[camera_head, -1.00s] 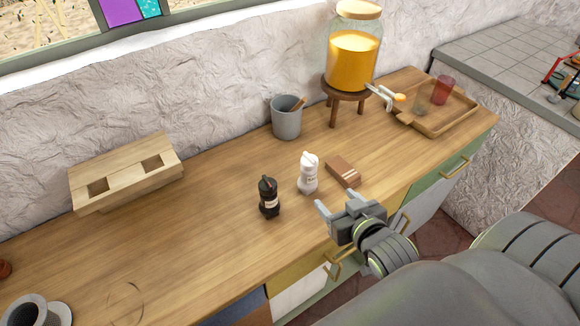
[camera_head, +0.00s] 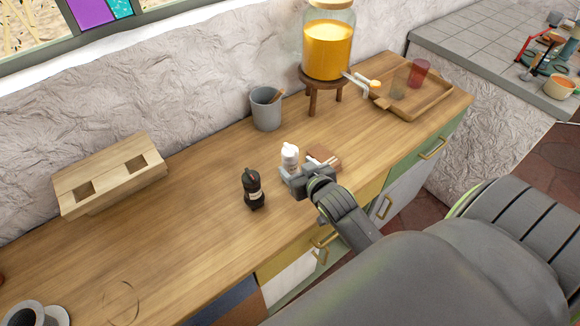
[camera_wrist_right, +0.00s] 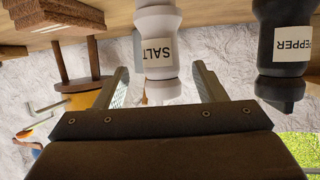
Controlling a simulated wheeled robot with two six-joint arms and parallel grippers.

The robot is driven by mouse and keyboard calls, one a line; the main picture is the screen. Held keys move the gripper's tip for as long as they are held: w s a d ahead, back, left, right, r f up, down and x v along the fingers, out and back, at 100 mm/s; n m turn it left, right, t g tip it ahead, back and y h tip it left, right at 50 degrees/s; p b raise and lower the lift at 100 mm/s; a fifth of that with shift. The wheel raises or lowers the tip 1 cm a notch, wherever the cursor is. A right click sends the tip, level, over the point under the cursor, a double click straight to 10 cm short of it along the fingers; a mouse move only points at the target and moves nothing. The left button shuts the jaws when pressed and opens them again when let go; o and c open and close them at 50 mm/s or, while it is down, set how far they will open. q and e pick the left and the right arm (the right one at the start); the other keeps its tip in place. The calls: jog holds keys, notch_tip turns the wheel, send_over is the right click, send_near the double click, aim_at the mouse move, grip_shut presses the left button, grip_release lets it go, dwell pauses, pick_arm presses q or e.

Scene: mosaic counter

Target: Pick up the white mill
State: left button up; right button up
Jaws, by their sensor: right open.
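The white mill (camera_head: 289,155), labelled SALT in the right wrist view (camera_wrist_right: 158,50), stands upright on the wooden counter. My right gripper (camera_head: 293,178) is open. In the head view it covers the mill's lower part. In the right wrist view its two fingers (camera_wrist_right: 162,82) are spread, with the white mill between them or just beyond; I cannot tell whether they touch it. The black mill (camera_head: 253,189), labelled PEPPER in the wrist view (camera_wrist_right: 283,45), stands upright to the left of the white one in the head view. My left gripper is not in view.
A brown block (camera_head: 323,157) lies just right of the white mill. A grey cup (camera_head: 266,110) and a juice dispenser (camera_head: 327,48) on a wooden stand are behind. A wooden tray (camera_head: 436,97) holds cups at the right. A slotted wooden stand (camera_head: 110,175) is at left.

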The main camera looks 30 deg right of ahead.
aim_at(294, 163)
jog(key=shift+w, duration=0.45)
jog(key=shift+p+x, duration=0.75)
jog(key=shift+x, duration=1.25)
jog(key=shift+r, duration=0.1)
jog(key=c, duration=1)
jog(key=shift+c, duration=0.8)
jog(key=shift+r, duration=0.1)
